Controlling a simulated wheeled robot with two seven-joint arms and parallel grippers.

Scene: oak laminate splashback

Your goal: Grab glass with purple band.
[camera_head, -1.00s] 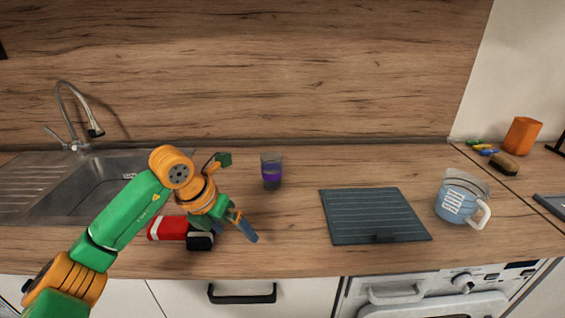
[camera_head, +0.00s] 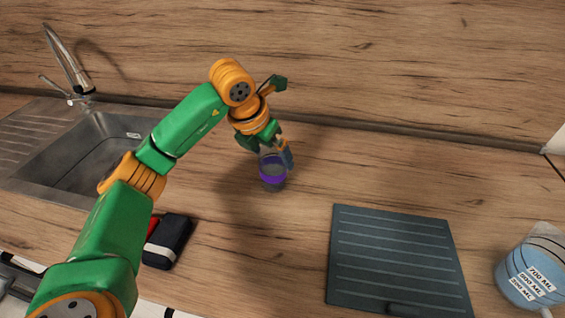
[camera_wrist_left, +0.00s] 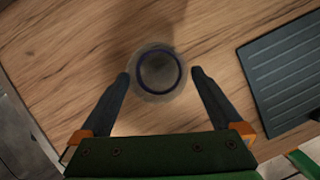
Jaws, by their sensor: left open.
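The glass with the purple band (camera_head: 273,174) stands upright on the wooden counter, left of the dark ridged board. My left gripper (camera_head: 276,158) is at the glass in the head view and hides part of its upper side. In the left wrist view the glass (camera_wrist_left: 159,71) is seen from above as a round rim. The open left gripper (camera_wrist_left: 159,76) has one finger on either side of the glass, with a narrow gap visible at each side. My right gripper is not in view.
The dark ridged board (camera_head: 395,262) lies to the right, with a blue measuring jug (camera_head: 528,275) beyond it. A black and red item (camera_head: 168,243) lies near my left arm. The sink (camera_head: 85,150) is at left. Counter between glass and board is clear.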

